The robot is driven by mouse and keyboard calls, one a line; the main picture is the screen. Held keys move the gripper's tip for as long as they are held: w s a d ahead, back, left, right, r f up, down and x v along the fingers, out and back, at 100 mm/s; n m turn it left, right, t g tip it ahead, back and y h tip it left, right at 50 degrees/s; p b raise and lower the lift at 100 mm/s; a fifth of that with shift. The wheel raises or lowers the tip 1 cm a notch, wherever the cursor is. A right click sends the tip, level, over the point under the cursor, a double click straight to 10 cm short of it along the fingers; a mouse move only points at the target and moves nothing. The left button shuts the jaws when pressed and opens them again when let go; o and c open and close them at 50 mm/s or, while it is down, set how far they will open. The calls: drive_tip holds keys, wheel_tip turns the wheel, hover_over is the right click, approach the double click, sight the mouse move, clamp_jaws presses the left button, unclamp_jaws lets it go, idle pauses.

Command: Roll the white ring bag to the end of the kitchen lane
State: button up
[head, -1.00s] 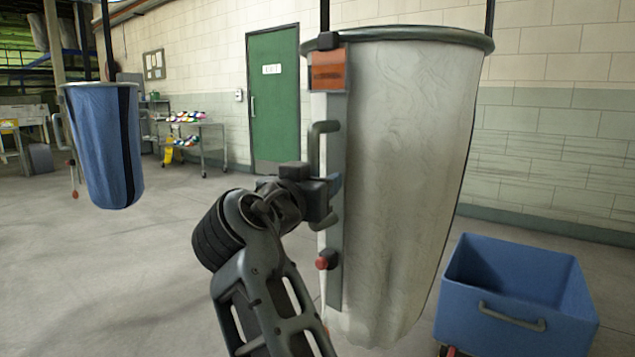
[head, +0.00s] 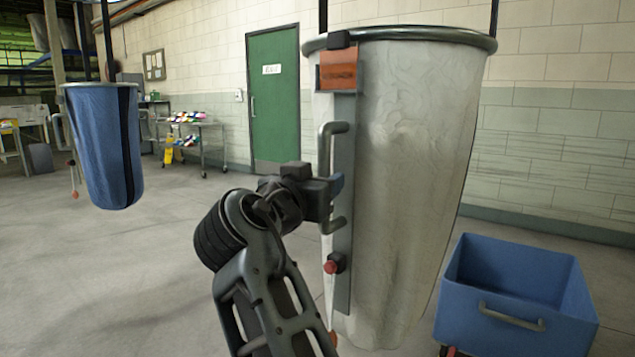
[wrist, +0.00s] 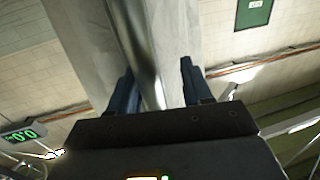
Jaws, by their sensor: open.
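The white ring bag (head: 410,170) hangs from a metal ring in the head view, right of centre. Its left side carries a grey strip with an orange label (head: 337,72), a metal handle (head: 327,146) and a red knob (head: 332,264). My gripper (head: 336,184) is at the handle's height and covers its middle part. In the wrist view my gripper (wrist: 157,78) is open, its two blue fingers apart. A shiny metal bar (wrist: 140,45), seemingly the handle, runs between or just beyond them. I cannot tell whether the fingers touch it.
A blue bin (head: 520,290) stands on the floor at the right, close to the white bag. A blue bag (head: 98,150) hangs at the left. A cart (head: 200,145) and a green door (head: 273,100) are at the back wall. The floor between is clear.

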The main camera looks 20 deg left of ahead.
drive_tip(key=shift+s+a, duration=0.1)
drive_tip(key=shift+a, duration=0.05)
drive_tip(key=s+a, duration=0.1)
drive_tip(key=s, duration=0.6)
drive_tip(key=shift+s, duration=0.3)
drive_tip(key=shift+p, duration=0.45)
idle(0.4)
